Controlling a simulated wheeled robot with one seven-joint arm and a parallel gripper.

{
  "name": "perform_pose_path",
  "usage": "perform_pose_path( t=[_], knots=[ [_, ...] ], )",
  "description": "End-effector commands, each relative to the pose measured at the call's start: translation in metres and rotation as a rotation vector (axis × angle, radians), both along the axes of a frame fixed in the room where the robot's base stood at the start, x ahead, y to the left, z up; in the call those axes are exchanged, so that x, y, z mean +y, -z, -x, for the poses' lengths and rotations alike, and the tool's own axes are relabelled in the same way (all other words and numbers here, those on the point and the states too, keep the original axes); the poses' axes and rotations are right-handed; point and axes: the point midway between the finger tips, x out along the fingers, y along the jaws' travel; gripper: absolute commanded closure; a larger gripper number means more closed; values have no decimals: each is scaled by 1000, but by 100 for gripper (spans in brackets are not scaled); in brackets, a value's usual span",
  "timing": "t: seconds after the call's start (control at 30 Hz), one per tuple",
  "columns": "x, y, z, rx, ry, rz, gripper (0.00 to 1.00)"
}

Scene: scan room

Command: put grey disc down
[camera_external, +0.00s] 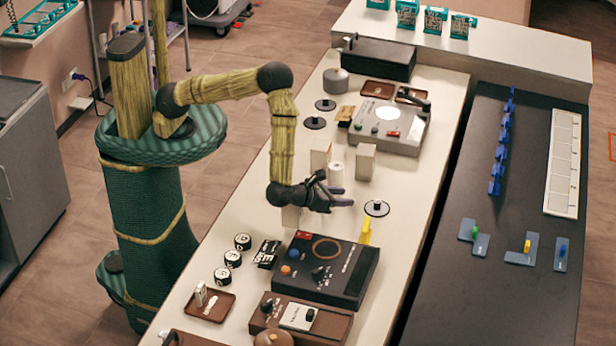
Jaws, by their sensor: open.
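My gripper (342,196) is over the middle of the white table, its fingers pointing right. It is open and holds nothing that I can see. I cannot tell for certain which of the three the task means.
White blocks (365,162) and a white roll (336,172) stand behind my gripper. A yellow piece (365,231) and a dark device (326,268) are in front. A grey machine (390,124) stands farther back. Bare table lies right of the disc.

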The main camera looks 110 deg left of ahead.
Motion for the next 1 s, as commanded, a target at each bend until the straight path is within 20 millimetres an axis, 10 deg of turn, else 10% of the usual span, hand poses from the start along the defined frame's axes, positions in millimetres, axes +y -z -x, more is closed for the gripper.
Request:
perform_pose_path(
  t=[0.53,1.0],
  knots=[
    [-22,-75,-14,455,875,-592,60],
    [2,-114,99,915,1811,-1559,60]
  ],
)
